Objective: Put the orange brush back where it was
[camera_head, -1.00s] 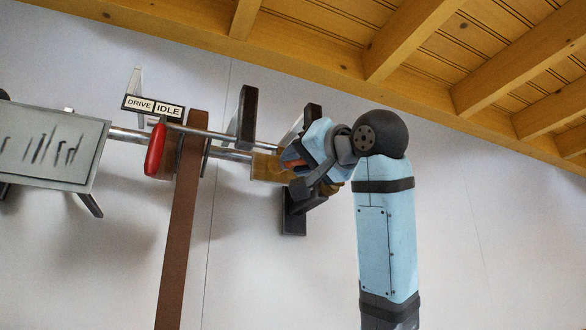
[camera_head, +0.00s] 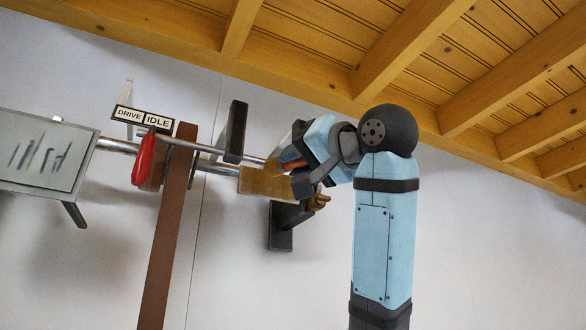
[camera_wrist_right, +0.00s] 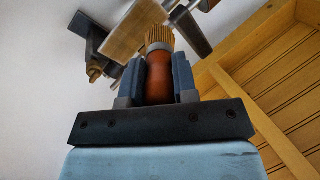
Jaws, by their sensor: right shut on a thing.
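My right gripper (camera_head: 297,164) is shut on the orange brush (camera_head: 291,162), near the right end of a wooden block (camera_head: 262,184). In the right wrist view the gripper (camera_wrist_right: 159,72) has a finger on each side of the brush's red-orange handle (camera_wrist_right: 159,82), and its tan bristles (camera_wrist_right: 160,38) point away from the palm. The wooden block (camera_wrist_right: 132,30) lies beyond the bristles there; I cannot tell whether they touch. In the head view the gripper hides most of the brush. My left gripper is not in view.
A dark wall bracket (camera_head: 281,238) and a brass-coloured knob (camera_head: 319,202) are below the gripper. A dark upright bar (camera_head: 236,132), metal rods, a brown post (camera_head: 170,230) and a red handle (camera_head: 144,160) stand left. The wall at right is clear.

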